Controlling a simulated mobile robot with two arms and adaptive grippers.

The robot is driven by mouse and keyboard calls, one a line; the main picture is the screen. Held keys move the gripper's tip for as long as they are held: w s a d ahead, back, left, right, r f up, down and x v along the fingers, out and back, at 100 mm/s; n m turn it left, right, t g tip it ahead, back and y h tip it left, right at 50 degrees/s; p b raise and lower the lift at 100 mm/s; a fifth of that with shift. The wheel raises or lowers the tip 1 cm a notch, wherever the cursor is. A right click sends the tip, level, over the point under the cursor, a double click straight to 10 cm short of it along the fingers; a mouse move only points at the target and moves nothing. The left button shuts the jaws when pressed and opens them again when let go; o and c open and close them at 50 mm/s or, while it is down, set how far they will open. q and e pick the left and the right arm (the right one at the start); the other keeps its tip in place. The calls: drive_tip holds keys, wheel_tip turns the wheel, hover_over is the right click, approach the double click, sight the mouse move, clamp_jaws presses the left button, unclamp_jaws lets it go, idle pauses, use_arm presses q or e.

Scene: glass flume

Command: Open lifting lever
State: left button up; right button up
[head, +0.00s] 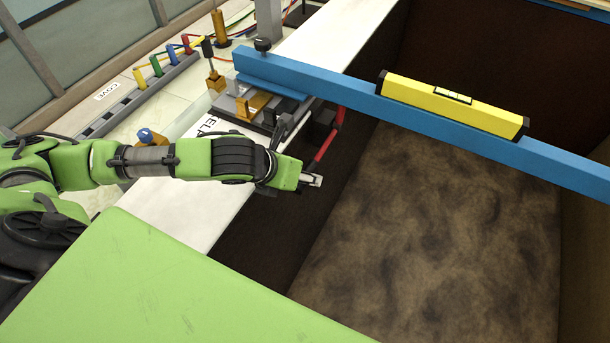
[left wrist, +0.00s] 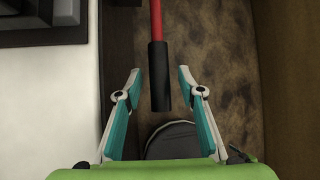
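The lifting lever is a red rod (head: 326,146) with a black grip. In the head view it slants down from a black block beside the white ledge, over the dark flume. In the left wrist view the red rod (left wrist: 156,18) comes in from the top and its black grip (left wrist: 158,62) ends between my fingers. My left gripper (head: 314,181) is at the lower end of the lever. Its two teal fingers (left wrist: 159,84) are open, one on each side of the grip, with gaps on both sides. In the head view my gripper hides the grip. My right gripper is not in view.
A blue beam (head: 350,96) with a yellow spirit level (head: 452,105) crosses the flume above the lever. A grey fixture with brass parts (head: 252,103) stands on the white ledge (head: 200,215). The flume interior (head: 430,220) to the right is open.

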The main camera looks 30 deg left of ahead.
use_arm(q)
drive_tip(key=v, duration=0.6)
